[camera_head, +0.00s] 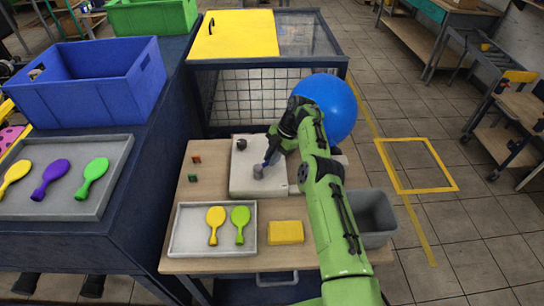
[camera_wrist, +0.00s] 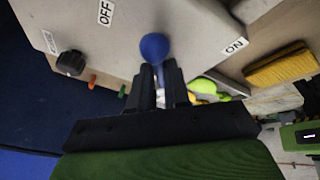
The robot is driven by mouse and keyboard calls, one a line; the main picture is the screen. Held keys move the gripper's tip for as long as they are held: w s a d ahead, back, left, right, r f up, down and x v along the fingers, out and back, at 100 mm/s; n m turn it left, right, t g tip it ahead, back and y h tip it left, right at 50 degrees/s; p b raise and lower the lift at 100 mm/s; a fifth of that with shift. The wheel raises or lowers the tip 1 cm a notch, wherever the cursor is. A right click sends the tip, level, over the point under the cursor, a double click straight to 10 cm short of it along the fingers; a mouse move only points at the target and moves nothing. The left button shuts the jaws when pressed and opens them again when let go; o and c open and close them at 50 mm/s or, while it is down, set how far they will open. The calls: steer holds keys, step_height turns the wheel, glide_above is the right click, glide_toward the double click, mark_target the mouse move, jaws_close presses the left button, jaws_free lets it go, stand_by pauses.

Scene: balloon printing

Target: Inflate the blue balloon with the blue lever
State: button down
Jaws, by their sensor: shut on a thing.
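The blue balloon (camera_head: 328,103) is large and round in the head view, behind my arm at the far right of the machine. Its mouth is hidden. The pale grey machine (camera_head: 243,184) stands on the wooden table; it also shows in the wrist view (camera_wrist: 190,30). The blue lever (camera_wrist: 155,47) has a round blue knob and stands between the OFF and ON labels in the wrist view. My gripper (camera_wrist: 160,78) is shut on the lever just below its knob. In the head view my gripper (camera_head: 270,155) is over the machine, partly hiding the lever.
A black dial (camera_head: 241,144) is on the machine. In front lie a tray (camera_head: 183,248) with yellow and green flat balloons, a yellow sponge (camera_head: 286,232) and a grey bin (camera_head: 376,214). A wire cage (camera_head: 250,90) stands behind; another balloon tray (camera_head: 113,165) is left.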

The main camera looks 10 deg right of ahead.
steer(key=c, duration=1.1)
jaws_free()
steer(key=shift+r, duration=0.1)
step_height(320, 180, up, 10)
steer(key=p, duration=0.9)
steer(key=shift+c, duration=0.2)
